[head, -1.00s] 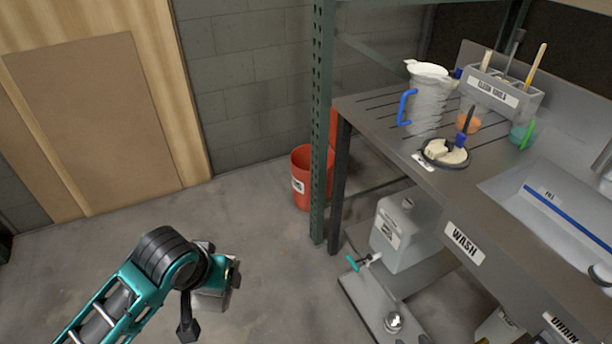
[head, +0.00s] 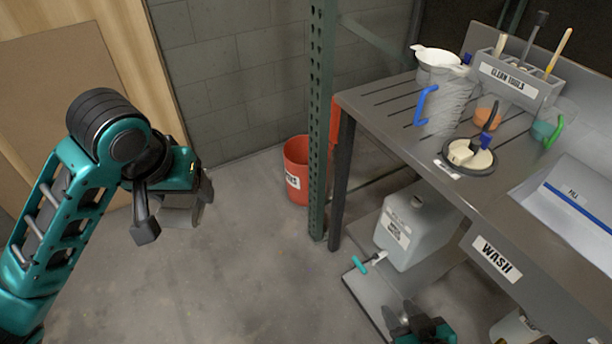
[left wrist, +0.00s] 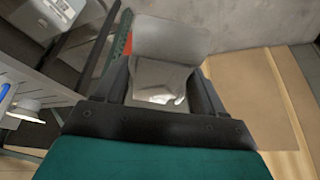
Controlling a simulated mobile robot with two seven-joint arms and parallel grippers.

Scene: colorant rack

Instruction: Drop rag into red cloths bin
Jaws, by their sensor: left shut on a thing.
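The red cloths bin (head: 297,165) stands on the floor against the block wall, left of the green rack post; its label is only partly readable. My left gripper (head: 180,208) is in the air to the left of the bin and apart from it. It is shut on a grey rag (left wrist: 168,72), which hangs between the two fingers in the left wrist view. A bit of red shows beside the rag there. My right gripper (head: 412,328) shows only in part at the bottom edge of the head view, and its jaws are not clear.
The green rack post (head: 318,130) stands beside the bin. The steel wash bench (head: 400,150) on the right bears a stack of white containers (head: 440,95), a palette and a clean-tools holder (head: 510,80). A grey jug (head: 415,225) sits below. The floor (head: 240,260) is clear.

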